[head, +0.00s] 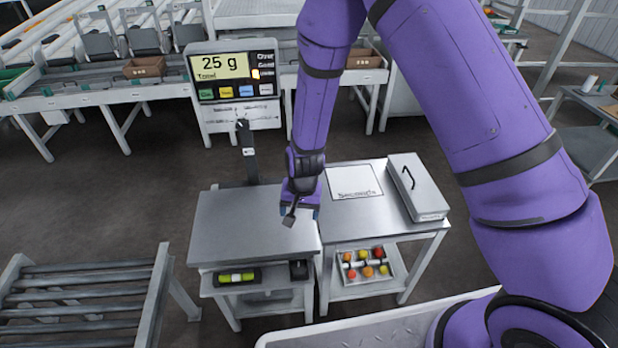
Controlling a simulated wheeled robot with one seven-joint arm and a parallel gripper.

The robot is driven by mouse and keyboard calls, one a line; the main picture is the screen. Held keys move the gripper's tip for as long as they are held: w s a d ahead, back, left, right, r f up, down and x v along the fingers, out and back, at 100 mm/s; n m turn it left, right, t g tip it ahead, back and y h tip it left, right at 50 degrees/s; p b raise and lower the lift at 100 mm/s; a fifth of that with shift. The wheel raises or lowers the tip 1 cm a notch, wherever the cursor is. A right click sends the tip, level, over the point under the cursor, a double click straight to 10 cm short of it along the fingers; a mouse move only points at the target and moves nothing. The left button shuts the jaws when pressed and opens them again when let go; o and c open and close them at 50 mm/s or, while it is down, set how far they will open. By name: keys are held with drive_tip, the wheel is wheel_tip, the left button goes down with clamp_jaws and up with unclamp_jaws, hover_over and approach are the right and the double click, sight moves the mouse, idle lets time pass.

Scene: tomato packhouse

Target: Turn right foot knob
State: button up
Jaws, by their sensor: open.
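A weighing scale has a bare steel platform (245,228) on a small stand. Its display (233,68) on a post reads 25 g. Under the platform's front edge, at the right, is a small dark block (299,270) that may be the right foot knob; its details are too small to tell. A yellow-green level vial (236,277) shows under the platform's left part. My gripper (290,217) points down over the platform's right edge, above and behind the dark block and apart from it. Its jaws are open, with nothing seen between them.
A steel table (365,213) adjoins the scale at the right, with a "Seconds" sheet (354,182) and a grey lidded box (419,187) on it. A tray of tomatoes (366,266) sits on its lower shelf. A roller conveyor (85,290) stands at the left.

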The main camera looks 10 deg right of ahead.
wheel_tip(320, 180, up, 10)
drive_tip(key=w+d, duration=0.1)
drive_tip(key=d, duration=0.1)
drive_tip(key=shift+w+d+f+n+y, duration=0.25)
drive_tip(key=shift+d+n+y, duration=0.05)
drive_tip(key=shift+d, duration=0.05)
drive_tip(key=s+d+r+t, duration=0.1)
drive_tip(key=s+d+r, duration=0.15)
drive_tip(key=r, duration=0.45)
drive_tip(key=s+d+r+n+t, duration=0.1)
drive_tip(key=d+r, duration=0.3)
drive_tip(key=r, duration=0.3)
drive_tip(key=s+d+r, duration=0.2)
drive_tip(key=d+r, duration=0.2)
drive_tip(key=r, duration=0.4)
drive_tip(key=s+d+r+t, duration=0.1)
drive_tip(key=s+d+r, duration=0.2)
drive_tip(key=s, duration=0.3)
drive_tip(key=s+d+r+h, duration=0.1)
drive_tip(key=s+d+r, duration=0.3)
drive_tip(key=s+r, duration=0.1)
drive_tip(key=s+d+r+n+t, duration=0.1)
drive_tip(key=s+d+r, duration=0.2)
drive_tip(key=s, duration=0.4)
drive_tip(key=shift+s+d+r+t, duration=0.2)
drive_tip(key=shift+s+r+t, duration=0.15)
drive_tip(key=shift+r, duration=0.1)
